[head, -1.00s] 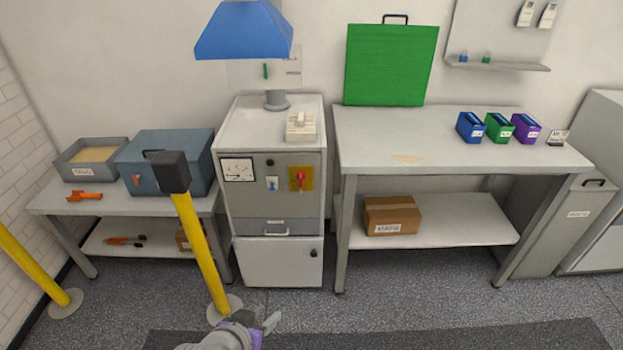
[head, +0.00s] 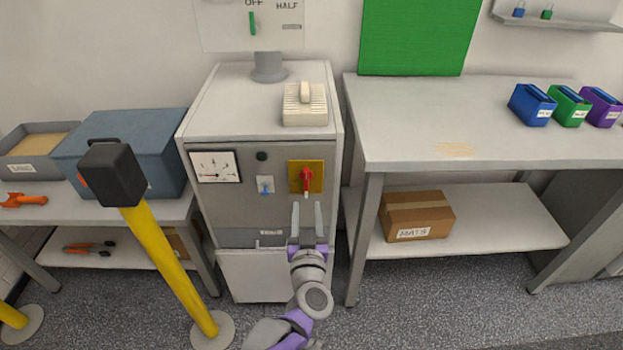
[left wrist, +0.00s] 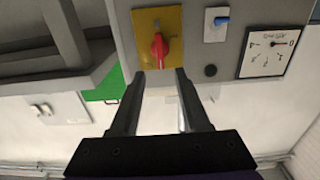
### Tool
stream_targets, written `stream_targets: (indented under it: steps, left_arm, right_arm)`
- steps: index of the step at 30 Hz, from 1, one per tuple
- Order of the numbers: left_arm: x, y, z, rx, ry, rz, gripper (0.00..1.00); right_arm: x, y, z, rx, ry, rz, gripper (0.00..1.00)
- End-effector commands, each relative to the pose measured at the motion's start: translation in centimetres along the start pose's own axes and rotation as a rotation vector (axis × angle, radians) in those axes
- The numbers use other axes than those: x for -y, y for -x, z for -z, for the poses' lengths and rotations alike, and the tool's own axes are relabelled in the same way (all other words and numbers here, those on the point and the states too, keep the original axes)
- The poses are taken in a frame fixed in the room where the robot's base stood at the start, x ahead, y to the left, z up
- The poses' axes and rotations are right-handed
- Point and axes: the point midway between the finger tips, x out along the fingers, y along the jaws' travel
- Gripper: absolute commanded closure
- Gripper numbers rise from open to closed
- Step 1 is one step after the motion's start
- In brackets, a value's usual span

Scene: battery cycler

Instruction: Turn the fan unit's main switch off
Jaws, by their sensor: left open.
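The main switch is a red rotary handle (head: 306,181) on a yellow plate (head: 293,168) on the front of the grey cabinet (head: 225,212). The handle stands about upright in the head view. My left gripper (head: 307,222) is open and empty, just below and in front of the handle. In the left wrist view the red handle (left wrist: 158,50) lies ahead, between the lines of the two open fingers (left wrist: 155,85), and looks clear of them. My right gripper does not show.
A dial gauge (head: 215,166), a dark round button (head: 262,156) and a small blue switch (head: 265,185) sit left of the plate. A yellow post with a black head (head: 113,172) stands front left. A workbench (head: 400,120) adjoins on the right.

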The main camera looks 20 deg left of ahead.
Motion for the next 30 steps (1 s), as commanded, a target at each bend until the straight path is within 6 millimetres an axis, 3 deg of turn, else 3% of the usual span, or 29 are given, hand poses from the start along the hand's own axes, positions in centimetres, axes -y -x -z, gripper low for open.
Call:
stream_targets:
  steps: [15, 21, 29, 30]
  left_arm:
    - [0.0, -8.8, 0.0, -0.001, 0.000, -0.001, 0.54]
    - [0.0, -10.1, 0.1, 0.000, 0.000, -0.002, 0.54]
    - [0.0, -10.2, 0.1, -0.001, 0.000, -0.003, 0.54]
    - [0.0, -10.2, 0.1, -0.001, 0.000, -0.003, 0.59]
  right_arm:
    - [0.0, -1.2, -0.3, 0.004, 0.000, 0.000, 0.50]
    - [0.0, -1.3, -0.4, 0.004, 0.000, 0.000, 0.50]
    - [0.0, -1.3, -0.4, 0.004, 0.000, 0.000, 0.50]
    - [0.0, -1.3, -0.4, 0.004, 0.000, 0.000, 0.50]
